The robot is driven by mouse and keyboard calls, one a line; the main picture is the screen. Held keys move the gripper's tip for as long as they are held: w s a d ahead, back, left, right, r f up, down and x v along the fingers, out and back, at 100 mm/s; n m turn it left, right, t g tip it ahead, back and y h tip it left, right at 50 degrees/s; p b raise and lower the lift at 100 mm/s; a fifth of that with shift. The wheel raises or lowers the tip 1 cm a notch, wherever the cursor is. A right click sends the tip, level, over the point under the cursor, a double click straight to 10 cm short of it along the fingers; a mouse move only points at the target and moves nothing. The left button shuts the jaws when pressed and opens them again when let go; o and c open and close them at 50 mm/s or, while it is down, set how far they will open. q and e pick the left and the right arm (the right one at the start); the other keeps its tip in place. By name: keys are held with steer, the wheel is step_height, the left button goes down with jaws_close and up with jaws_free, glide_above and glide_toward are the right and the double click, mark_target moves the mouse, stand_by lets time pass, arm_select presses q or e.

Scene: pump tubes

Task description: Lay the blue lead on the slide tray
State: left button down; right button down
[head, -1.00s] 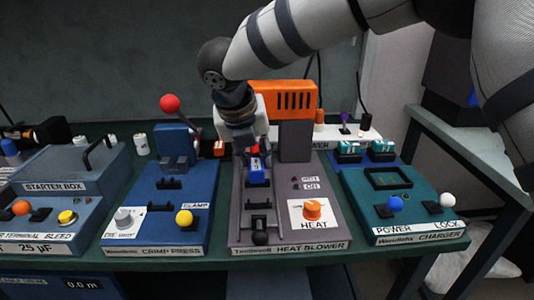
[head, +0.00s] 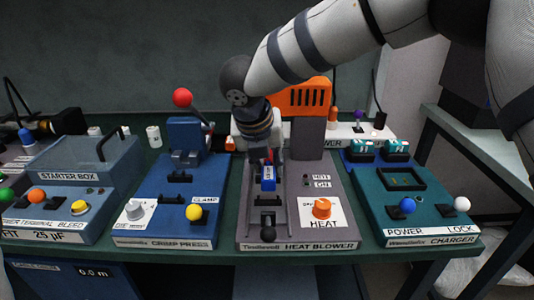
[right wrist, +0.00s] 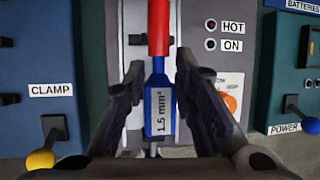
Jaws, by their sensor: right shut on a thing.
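The blue lead (head: 268,177) has a blue body marked 1.5 mm² and a red end. In the right wrist view the lead (right wrist: 160,108) lies lengthwise between the fingers of my right gripper (right wrist: 160,72), with the red end pointing away. My right gripper (head: 267,158) is shut on it over the heat blower. The slide tray (head: 268,212) is the grey rail part on the blower's left side, with a black ball knob at its front. The lead is above or on it; I cannot tell whether they touch. My left gripper is out of view.
The heat blower (head: 335,232) has an orange heat knob (head: 321,208) right of the slide. The crimp press (head: 150,222), with a red-ball lever (head: 182,98), stands to the left. The teal charger (head: 425,215) stands to the right.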

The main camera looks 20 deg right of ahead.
steer(key=shift+f, duration=2.15)
steer(key=c, duration=1.2)
jaws_free()
steer(key=shift+c, duration=0.2)
